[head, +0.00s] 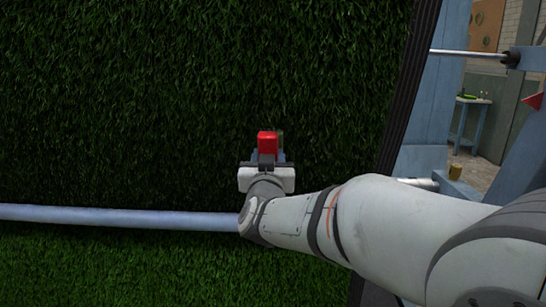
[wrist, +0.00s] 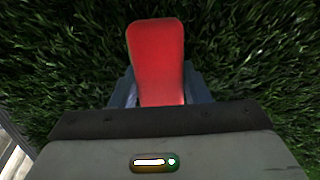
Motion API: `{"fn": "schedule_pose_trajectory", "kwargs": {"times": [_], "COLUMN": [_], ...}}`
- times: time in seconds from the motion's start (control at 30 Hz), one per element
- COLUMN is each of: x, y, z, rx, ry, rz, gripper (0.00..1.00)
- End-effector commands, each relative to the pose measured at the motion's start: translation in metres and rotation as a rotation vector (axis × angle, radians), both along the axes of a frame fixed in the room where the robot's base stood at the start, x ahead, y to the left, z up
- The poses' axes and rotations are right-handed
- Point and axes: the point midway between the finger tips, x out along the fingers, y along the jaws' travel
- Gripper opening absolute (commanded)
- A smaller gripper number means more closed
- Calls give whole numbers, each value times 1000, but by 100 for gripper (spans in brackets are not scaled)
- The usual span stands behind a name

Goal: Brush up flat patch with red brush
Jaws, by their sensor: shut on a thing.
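The red brush (head: 267,143) is held upright in the picture at the end of my arm, in front of the green turf (head: 180,90). My gripper (head: 267,158) is shut on it. In the wrist view the red brush (wrist: 156,60) rises between the blue-grey fingers of my gripper (wrist: 158,92), with turf (wrist: 60,50) close behind and on both sides. Its bristles are hidden, and I cannot tell whether they touch the turf. A flat patch cannot be made out; the grass behind the brush is largely covered by it.
A pale horizontal bar (head: 120,217) crosses in front of the turf, left of my wrist and below the brush. The turf ends at a dark edge (head: 408,90) on the right. Beyond it are a blue frame (head: 436,95) and a small blue table (head: 472,101).

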Motion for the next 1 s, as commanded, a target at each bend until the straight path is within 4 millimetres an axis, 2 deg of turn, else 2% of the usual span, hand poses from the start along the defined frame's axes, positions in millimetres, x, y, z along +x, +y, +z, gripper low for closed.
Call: {"fn": "schedule_pose_trajectory", "kwargs": {"times": [0.1, 0.27, 1.0], "x": [0, 0, 0], "y": [5, 3, -30], "z": [1, 0, -1], "rx": [-1, 0, 1], "ry": [-1, -2, -2], "rz": [1, -1, -3], "gripper": [22, 22, 22]}}
